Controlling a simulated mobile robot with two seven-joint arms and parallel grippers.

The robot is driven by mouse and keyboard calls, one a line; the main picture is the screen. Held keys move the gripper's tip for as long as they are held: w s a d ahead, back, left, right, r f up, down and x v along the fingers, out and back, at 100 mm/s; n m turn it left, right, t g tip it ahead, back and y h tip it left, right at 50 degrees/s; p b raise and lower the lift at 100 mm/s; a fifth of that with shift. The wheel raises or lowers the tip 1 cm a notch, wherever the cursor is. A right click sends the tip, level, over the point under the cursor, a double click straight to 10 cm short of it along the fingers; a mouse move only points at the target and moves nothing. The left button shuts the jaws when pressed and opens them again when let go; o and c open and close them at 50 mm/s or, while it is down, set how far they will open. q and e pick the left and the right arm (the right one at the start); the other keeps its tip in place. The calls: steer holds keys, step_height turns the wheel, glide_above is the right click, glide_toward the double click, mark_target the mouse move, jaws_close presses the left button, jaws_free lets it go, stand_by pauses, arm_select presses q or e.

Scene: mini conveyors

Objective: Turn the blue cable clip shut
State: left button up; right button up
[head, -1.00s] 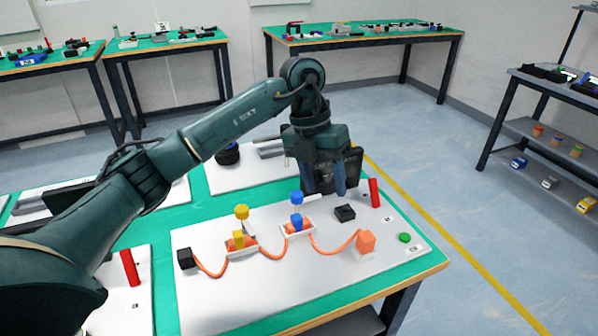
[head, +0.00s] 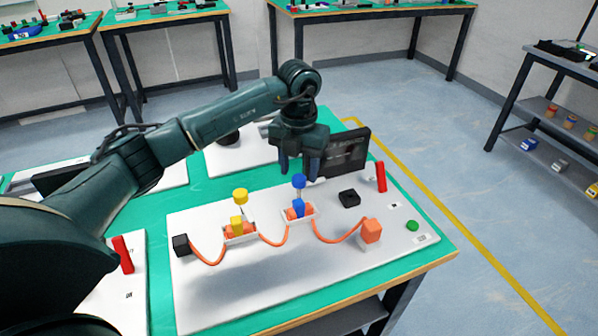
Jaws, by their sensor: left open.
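The blue cable clip (head: 298,208) stands upright in a small white-edged holder on the white board, with its blue top (head: 299,181) raised above the lower block. The orange cable (head: 334,240) runs past it, from a black block (head: 181,245) to an orange block (head: 371,230). My left gripper (head: 299,168) is open, fingers pointing down, just above and behind the blue top in the picture. The fingers show to either side of the top; I cannot tell whether they touch it. My right gripper is out of view.
A similar yellow clip (head: 237,225) stands left of the blue one. To the right are a black block (head: 349,198), a red bar (head: 381,177) and a green button (head: 412,226). A dark screen (head: 345,152) stands behind. The board's front is clear.

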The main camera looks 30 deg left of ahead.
arm_select(q)
steer(key=shift+f, duration=0.95)
steer(key=c, duration=1)
